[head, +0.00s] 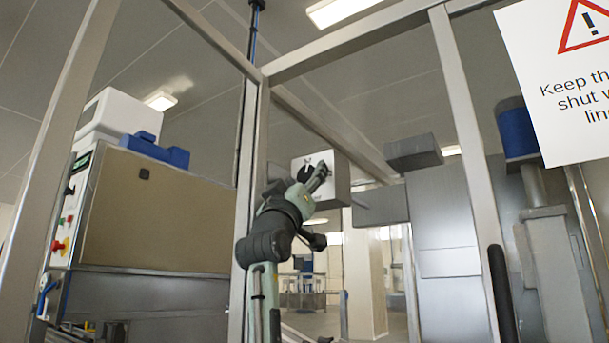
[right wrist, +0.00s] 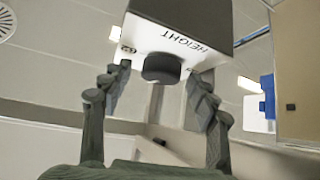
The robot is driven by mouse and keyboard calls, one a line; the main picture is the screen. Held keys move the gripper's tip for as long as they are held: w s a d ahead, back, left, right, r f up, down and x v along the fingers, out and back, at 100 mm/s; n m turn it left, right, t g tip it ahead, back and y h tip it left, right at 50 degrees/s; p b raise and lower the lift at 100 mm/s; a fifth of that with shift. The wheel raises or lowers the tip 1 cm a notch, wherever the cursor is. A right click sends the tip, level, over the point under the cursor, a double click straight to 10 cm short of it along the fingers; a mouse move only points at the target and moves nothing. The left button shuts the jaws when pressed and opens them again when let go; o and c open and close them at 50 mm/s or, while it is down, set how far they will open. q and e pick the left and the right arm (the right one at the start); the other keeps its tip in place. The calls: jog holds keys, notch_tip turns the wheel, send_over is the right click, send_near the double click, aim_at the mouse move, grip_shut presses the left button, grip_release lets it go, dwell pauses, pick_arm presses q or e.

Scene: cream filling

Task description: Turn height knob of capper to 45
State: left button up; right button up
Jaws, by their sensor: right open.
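The capper's height box (head: 341,176) has a white front face and hangs inside the metal frame in the head view. Its black round knob (head: 305,173) is partly covered by my right gripper (head: 318,180). In the right wrist view the word HEIGHT appears upside down on the box (right wrist: 190,20), with the dark knob (right wrist: 162,69) below it. My right gripper (right wrist: 158,78) is open, one finger on each side of the knob, with visible gaps. I cannot tell the knob's setting. My left gripper is not in view.
Metal posts (head: 468,170) frame the opening around my right arm. A machine cabinet with coloured buttons (head: 150,215) stands at left. A warning sign (head: 560,80) hangs at upper right. A grey machine column (head: 440,230) stands right of the box.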

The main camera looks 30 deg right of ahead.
jog(key=c, duration=1.2)
jog(key=shift+o, duration=0.2)
